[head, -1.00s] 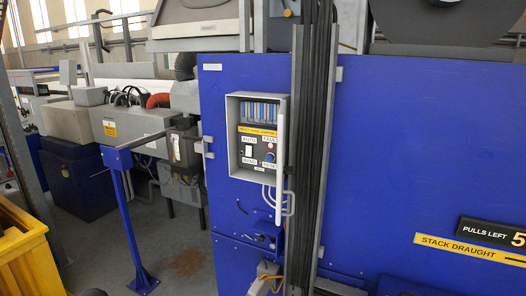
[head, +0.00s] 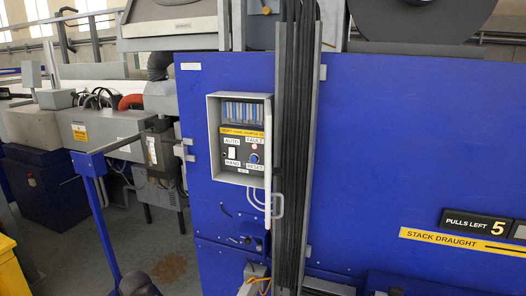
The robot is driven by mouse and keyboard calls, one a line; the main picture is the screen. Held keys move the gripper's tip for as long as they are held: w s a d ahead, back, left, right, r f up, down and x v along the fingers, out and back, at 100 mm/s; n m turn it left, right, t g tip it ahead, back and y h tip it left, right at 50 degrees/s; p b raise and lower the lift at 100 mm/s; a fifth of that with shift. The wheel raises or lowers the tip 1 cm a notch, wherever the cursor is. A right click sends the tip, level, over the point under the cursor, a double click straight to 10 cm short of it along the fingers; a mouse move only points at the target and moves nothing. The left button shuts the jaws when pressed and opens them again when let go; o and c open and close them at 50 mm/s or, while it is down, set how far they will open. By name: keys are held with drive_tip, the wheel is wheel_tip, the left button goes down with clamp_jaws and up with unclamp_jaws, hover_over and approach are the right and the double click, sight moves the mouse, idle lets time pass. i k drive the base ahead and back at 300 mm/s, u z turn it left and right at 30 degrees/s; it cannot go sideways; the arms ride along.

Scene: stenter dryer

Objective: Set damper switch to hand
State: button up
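The damper switch (head: 232,153) is a small white switch on the dark panel inside an open grey control box (head: 212,140) on the blue machine wall. AUTO is printed above it and HAND below it. It is too small to tell which way it is set. To its right are a lamp marked FAULT (head: 254,146) and a blue button or knob marked RESET (head: 254,158). A yellow label strip (head: 243,132) runs above them. My gripper is not in view; only a dark rounded shape shows at the bottom edge.
Dark vertical cables in a grey channel (head: 293,150) stand close right of the box. A blue post with a rail (head: 103,225) stands at the left. A sign reading PULLS LEFT 5 (head: 477,225) is at the right. Floor (head: 172,235) shows between post and machine.

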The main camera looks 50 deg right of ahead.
sight(231, 150)
drive_tip(key=z, duration=1.1)
drive_tip(key=k, duration=0.6)
drive_tip(key=z, duration=0.05)
drive_tip(key=i, duration=0.6)
drive_tip(key=z, duration=0.05)
